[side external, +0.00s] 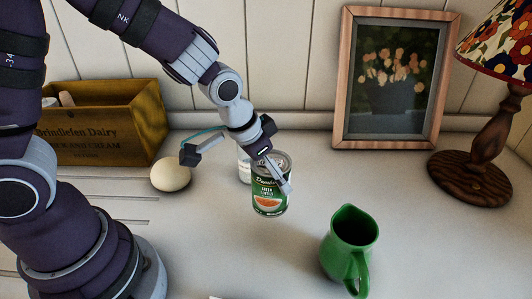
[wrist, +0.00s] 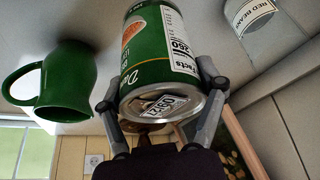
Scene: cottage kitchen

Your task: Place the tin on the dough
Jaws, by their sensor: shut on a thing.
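The tin is a green can (side external: 270,193) with a silver top and a melon picture on its label, upright near the middle of the side external view. My gripper (side external: 274,174) reaches down to it from above. In the wrist view the tin (wrist: 160,50) sits between both fingers (wrist: 161,98), which press on its sides near the silver end. Whether its base touches the table cannot be told. The dough is a pale round ball (side external: 171,174) on the table, left of the tin and apart from it. It is not seen in the wrist view.
A white red-beans can (wrist: 262,18) stands close behind the tin, partly hidden in the side external view (side external: 243,170). A green jug (side external: 350,245) is in front right. A wooden crate (side external: 110,125) stands behind the dough. A framed picture (side external: 395,80) and lamp (side external: 475,160) are at the back right.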

